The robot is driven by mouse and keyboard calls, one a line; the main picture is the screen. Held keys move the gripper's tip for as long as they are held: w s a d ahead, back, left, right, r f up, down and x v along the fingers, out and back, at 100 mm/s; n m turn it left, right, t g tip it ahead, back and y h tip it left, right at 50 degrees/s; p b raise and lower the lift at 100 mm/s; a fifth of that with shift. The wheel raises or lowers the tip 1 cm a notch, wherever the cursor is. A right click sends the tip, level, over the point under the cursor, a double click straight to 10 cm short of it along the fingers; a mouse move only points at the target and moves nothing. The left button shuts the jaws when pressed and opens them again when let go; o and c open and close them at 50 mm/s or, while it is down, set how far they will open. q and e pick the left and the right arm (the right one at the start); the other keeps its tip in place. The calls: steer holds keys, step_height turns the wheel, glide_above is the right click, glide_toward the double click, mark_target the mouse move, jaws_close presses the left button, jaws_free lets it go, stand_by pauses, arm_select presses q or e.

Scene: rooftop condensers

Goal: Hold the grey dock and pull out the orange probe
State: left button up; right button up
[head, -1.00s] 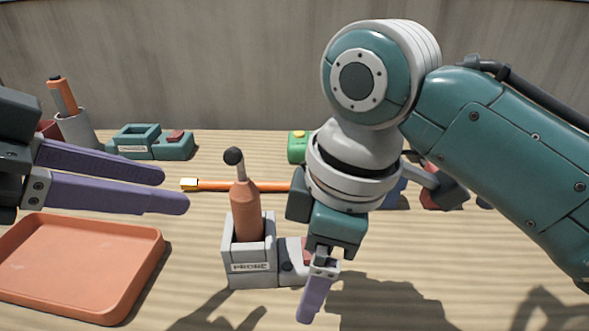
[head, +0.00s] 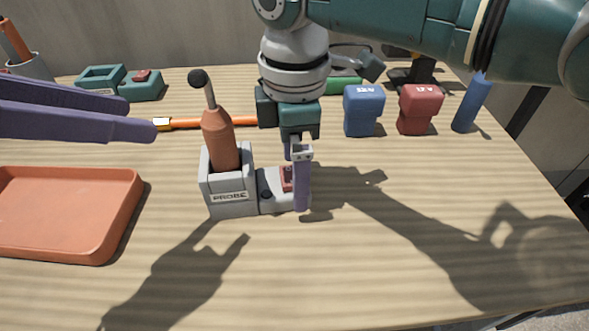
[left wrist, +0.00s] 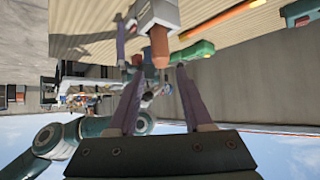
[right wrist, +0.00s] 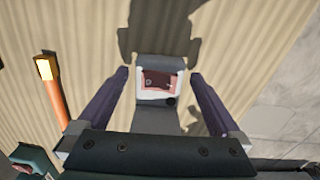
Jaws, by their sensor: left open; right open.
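The orange probe (head: 219,140) stands in the box-shaped socket of the grey dock (head: 230,207), its thin neck and black ball tilted up to the left. The dock's lower side part has a red patch, which shows in the right wrist view (right wrist: 160,79). My right gripper (head: 301,190) is open at that side part, one finger on each side in the right wrist view; contact cannot be told. My left gripper (head: 150,130) is open and empty, left of the probe. In the left wrist view the probe (left wrist: 160,45) appears beyond its fingertips.
An orange tray (head: 70,248) lies at left front. An orange stick with a yellow end (head: 190,124) lies behind the dock. A teal holder (head: 140,88) is at back left. Blue (head: 362,112) and red (head: 419,112) blocks and a blue cylinder (head: 470,103) stand at right. The front table is clear.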

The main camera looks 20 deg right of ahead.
steer(key=shift+f, duration=0.85)
steer(key=c, duration=1.5)
